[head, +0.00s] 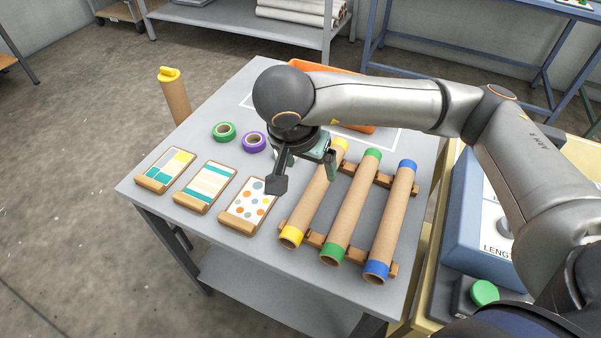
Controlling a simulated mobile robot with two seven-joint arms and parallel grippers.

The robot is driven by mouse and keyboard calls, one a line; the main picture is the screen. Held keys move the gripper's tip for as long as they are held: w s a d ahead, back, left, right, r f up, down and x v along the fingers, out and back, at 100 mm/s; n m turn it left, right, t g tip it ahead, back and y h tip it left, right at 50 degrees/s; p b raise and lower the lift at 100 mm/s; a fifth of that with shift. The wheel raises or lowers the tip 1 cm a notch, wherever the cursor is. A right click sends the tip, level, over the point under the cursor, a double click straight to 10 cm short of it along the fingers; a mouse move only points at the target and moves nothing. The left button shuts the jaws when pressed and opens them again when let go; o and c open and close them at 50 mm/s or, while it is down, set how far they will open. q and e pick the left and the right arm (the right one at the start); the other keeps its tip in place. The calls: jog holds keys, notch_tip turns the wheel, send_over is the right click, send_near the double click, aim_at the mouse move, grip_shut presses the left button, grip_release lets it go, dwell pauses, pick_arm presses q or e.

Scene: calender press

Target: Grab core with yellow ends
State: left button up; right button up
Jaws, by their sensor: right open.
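The core with yellow ends (308,209) is a brown cardboard tube with a yellow band at each end. It lies on a wooden rack (325,242), leftmost of three cores. Its far part is partly hidden by my right gripper. My right gripper (305,180) is open and empty, above the table by the upper half of this core, with one dark finger to its left and one greenish finger near its far end. I cannot tell whether a finger touches it. My left gripper is not in view.
On the rack to the right lie a green-ended core (352,205) and a blue-ended core (393,220). Left on the table are pattern cards (205,187), a green tape roll (224,131) and a purple one (253,142). An orange tray (357,128) sits behind my right arm.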

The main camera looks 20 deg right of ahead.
jog(key=b, duration=0.2)
send_over(317, 183)
jog(key=s+a, duration=0.2)
jog(key=f, duration=0.5)
jog(key=shift+a+f, duration=0.2)
jog(key=shift+f, duration=0.2)
jog(key=shift+w+d+f, duration=0.25)
jog(key=shift+d+f, duration=0.05)
jog(key=shift+f, duration=0.3)
jog(key=x, duration=0.4)
jog(key=shift+w+d+f, duration=0.1)
jog(key=shift+w+d, duration=0.05)
jog(key=shift+d, duration=0.1)
jog(key=shift+w+f, duration=0.1)
jog(key=shift+f, duration=0.15)
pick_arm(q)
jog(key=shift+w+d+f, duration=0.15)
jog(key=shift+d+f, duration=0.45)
pick_arm(e)
jog(key=shift+c, duration=0.2)
